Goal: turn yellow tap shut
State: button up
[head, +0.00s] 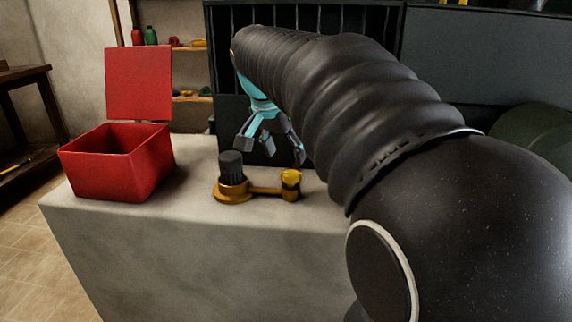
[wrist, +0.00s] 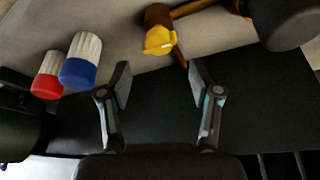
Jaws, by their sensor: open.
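The yellow tap (head: 291,177) sits at the right end of a brass pipe fitting on the grey block's top. In the wrist view the yellow tap (wrist: 159,40) is at the top middle, beyond the fingertips and roughly between their lines. My gripper (head: 270,142) is above and behind the fitting in the head view. Its two fingers stand wide apart in the wrist view (wrist: 158,82), empty and not touching the tap. A dark ribbed knob (head: 231,168) stands on the round brass base at the fitting's left end.
An open red box (head: 118,165) with its lid up stands on the left of the grey block (head: 190,245). The wrist view shows a blue-and-white capped item (wrist: 81,62) and a red-and-white one (wrist: 48,76) left of the fingers. A shelf (head: 190,98) is behind.

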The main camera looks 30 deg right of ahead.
jog(key=v, duration=0.5)
jog(key=shift+a+r, duration=0.2)
jog(key=shift+r, duration=0.1)
